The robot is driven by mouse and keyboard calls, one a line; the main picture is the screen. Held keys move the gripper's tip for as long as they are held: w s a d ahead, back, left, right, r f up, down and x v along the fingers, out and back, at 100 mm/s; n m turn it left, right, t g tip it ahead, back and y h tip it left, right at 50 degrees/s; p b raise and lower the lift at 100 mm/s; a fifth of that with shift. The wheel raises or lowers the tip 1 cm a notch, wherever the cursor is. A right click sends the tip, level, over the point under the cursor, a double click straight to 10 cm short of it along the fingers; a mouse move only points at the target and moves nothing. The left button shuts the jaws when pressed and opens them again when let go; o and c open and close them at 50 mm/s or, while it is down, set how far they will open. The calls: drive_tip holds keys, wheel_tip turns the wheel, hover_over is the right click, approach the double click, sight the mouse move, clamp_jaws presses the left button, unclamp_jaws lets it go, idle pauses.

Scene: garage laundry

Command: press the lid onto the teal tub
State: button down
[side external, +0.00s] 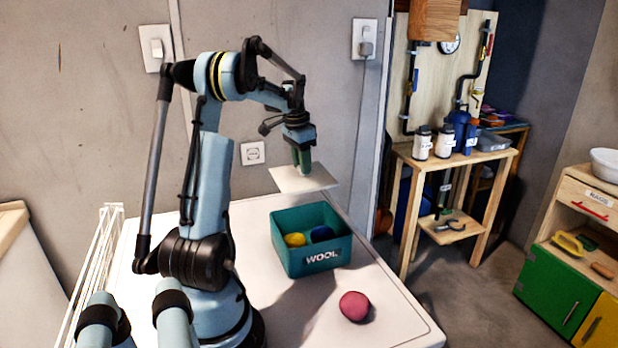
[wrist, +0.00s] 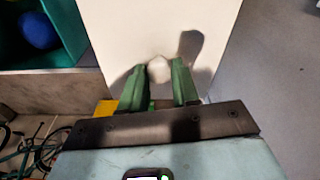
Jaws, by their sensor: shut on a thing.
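The teal tub (side external: 310,261), marked WOOL, stands open on the white table in the side external view. A yellow ball (side external: 295,240) and a blue ball (side external: 322,233) lie in it. My gripper (side external: 303,170) is shut on the white lid (side external: 304,180) and holds it in the air above and behind the tub. In the wrist view, my green fingers (wrist: 160,80) close around a pale round knob (wrist: 158,69) on the lid (wrist: 125,35). A corner of the tub (wrist: 75,35) shows at the upper left there, beside the lid, with the blue ball (wrist: 40,30) inside.
A pink ball (side external: 354,306) lies on the white table (side external: 400,322) in front of the tub. A white wire rack (side external: 95,265) stands at the table's left. A wooden workbench (side external: 455,165) with jars stands farther right.

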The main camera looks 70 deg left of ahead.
drive_tip(key=shift+r, duration=0.5)
drive_tip(key=s+d+r, duration=0.3)
drive_tip(key=d, duration=0.7)
drive_tip(key=s+d+r, duration=0.2)
drive_tip(key=d+r, duration=0.1)
drive_tip(key=d, duration=0.7)
wheel_tip(320, 180, down, 6)
drive_tip(key=shift+a+f, duration=0.15)
drive_tip(key=shift+a, duration=0.05)
drive_tip(key=shift+f, duration=0.65)
idle(1.5)
drive_tip(key=shift+c, duration=1.4)
unclamp_jaws()
